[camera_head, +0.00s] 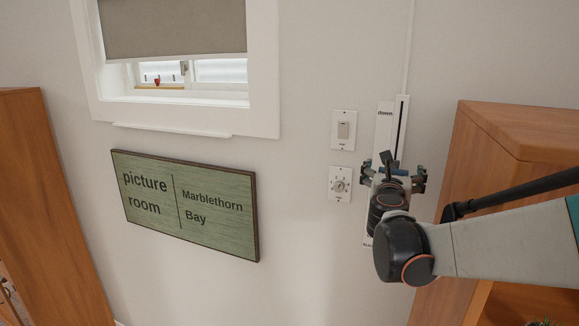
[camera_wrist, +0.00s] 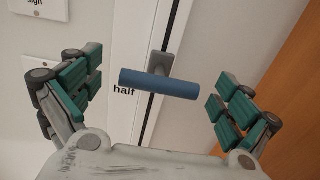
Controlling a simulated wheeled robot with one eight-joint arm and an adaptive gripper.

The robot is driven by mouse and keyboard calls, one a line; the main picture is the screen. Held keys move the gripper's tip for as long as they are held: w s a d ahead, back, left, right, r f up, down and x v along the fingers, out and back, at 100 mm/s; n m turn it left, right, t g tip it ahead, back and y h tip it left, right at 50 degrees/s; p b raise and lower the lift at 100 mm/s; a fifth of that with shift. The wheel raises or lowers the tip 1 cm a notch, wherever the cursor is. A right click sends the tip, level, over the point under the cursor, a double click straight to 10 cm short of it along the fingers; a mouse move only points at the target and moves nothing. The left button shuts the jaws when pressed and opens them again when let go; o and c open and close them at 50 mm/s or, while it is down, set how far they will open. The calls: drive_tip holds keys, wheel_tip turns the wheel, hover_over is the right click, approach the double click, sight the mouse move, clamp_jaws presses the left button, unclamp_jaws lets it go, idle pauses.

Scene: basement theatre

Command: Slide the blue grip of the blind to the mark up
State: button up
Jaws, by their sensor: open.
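The blue grip (camera_wrist: 160,83) is a short blue bar on a grey stem in the wrist view. It sits in the dark slot of a white wall track (camera_head: 383,128), beside the mark "half" (camera_wrist: 124,91). The mark "down" (camera_head: 384,113) shows near the top of the track in the head view; the mark "up" is not readable. My gripper (camera_head: 391,175) is in front of the track. In the wrist view my gripper (camera_wrist: 158,93) is open, one finger to each side of the bar, apart from it. The blind (camera_head: 172,27) is partly lowered over the window.
A light switch (camera_head: 343,130) and a dial plate (camera_head: 340,184) are on the wall just left of the track. A wooden cabinet (camera_head: 520,130) stands close on the right. A green sign (camera_head: 185,205) hangs further left.

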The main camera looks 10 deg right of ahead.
drive_tip(key=shift+w, duration=0.1)
drive_tip(key=c, duration=1.5)
wheel_tip(320, 180, down, 25)
drive_tip(key=b, duration=1.9)
drive_tip(key=shift+b, duration=0.3)
drive_tip(key=shift+c, duration=0.3)
drive_tip(key=o, duration=1.6)
drive_tip(key=shift+f, duration=0.1)
drive_tip(key=shift+c, duration=0.2)
drive_tip(key=v, duration=1.2)
